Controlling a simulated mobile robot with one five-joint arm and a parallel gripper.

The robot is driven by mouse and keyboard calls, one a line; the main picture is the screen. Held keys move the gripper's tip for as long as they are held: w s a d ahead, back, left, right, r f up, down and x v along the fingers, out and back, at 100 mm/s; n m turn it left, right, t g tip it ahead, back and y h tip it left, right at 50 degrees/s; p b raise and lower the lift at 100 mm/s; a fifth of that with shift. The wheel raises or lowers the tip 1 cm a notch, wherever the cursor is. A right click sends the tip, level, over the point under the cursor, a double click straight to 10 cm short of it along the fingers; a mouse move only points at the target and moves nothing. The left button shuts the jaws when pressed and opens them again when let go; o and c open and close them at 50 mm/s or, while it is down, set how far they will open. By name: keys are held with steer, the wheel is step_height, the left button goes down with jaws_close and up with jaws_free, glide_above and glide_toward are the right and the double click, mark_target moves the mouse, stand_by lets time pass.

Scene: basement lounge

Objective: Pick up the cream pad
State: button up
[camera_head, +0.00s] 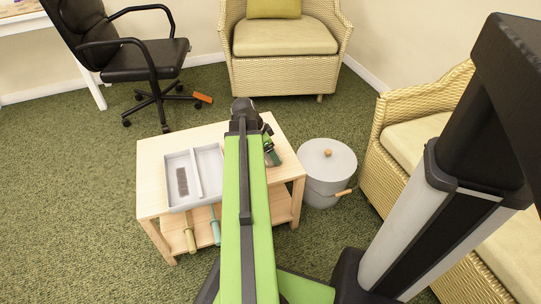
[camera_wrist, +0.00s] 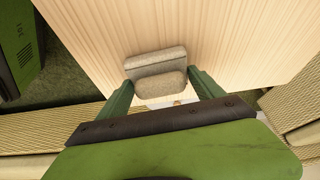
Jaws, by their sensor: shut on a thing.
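The cream pad (camera_wrist: 155,62) shows in the wrist view as a small rounded beige block with a ridge across it, at the wooden table top. My gripper (camera_wrist: 161,80) has its green fingers on either side of the pad and is shut on it. I cannot tell whether the pad still touches the table. In the head view my arm hides the pad, and only part of my gripper shows over the right part of the table.
The light wooden table (camera_head: 155,154) bears a white divided tray (camera_head: 208,160) with a dark brown block (camera_head: 182,181) in its left compartment. Handled tools lie on the lower shelf. A grey lidded bin (camera_head: 326,165) stands right of the table. Wicker armchairs stand behind and right; an office chair (camera_head: 146,58) stands back left.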

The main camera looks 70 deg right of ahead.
steer(key=c, duration=0.4)
step_height(320, 180, up, 10)
steer(key=p, duration=1)
steer(key=shift+r, duration=0.15)
steer(key=shift+f, duration=0.2)
steer(key=o, duration=0.8)
steer(key=c, duration=0.6)
